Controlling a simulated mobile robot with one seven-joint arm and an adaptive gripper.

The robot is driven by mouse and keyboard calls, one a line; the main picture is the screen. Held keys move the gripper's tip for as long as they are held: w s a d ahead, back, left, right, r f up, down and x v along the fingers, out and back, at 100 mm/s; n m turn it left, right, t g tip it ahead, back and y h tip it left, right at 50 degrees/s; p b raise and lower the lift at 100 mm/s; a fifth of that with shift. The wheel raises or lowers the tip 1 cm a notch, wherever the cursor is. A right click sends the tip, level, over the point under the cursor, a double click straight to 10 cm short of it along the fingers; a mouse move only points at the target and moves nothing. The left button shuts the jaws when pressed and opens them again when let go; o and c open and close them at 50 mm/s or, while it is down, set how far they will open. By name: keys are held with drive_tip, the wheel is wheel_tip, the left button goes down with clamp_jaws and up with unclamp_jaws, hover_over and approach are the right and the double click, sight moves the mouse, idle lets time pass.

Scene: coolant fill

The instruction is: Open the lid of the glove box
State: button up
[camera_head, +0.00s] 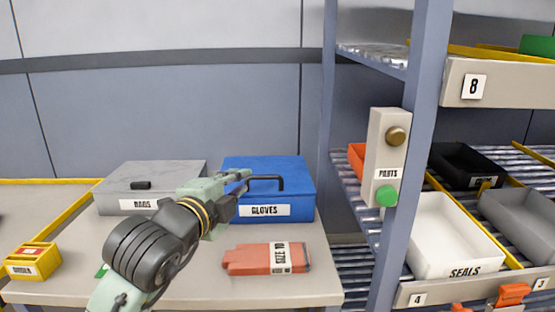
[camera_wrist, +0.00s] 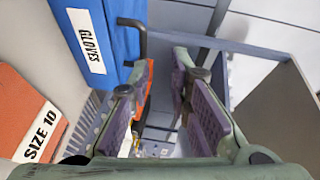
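The glove box (camera_head: 292,192) is blue and labelled GLOVES; it stands on the table with its lid down. A black bar handle (camera_head: 268,178) sits at the lid's front edge. The box also shows at the upper left of the wrist view (camera_wrist: 112,42), with the handle (camera_wrist: 143,38) just beyond my left finger. My gripper (camera_head: 246,176) is at the left end of the handle. In the wrist view my gripper (camera_wrist: 163,62) has its fingers apart with nothing held between them. Whether a finger touches the handle, I cannot tell.
A grey box labelled BAGS (camera_head: 115,205) stands left of the glove box. An orange SIZE 10 pack (camera_head: 248,262) lies in front. A small yellow box (camera_head: 35,262) is at the left. A rack upright (camera_head: 410,150) and bin shelves rise at the right.

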sight(262, 178)
drive_tip(key=shift+m+g, duration=0.4)
drive_tip(key=shift+g, duration=0.1)
drive_tip(key=p+x, duration=0.1)
drive_tip(key=x, duration=0.3)
drive_tip(key=f+p+x, duration=0.1)
drive_tip(key=x, duration=0.3)
drive_tip(key=p+x, duration=0.1)
drive_tip(key=x, duration=0.3)
drive_tip(key=shift+s+d+f, duration=0.3)
drive_tip(key=shift+d, duration=0.1)
clamp_jaws()
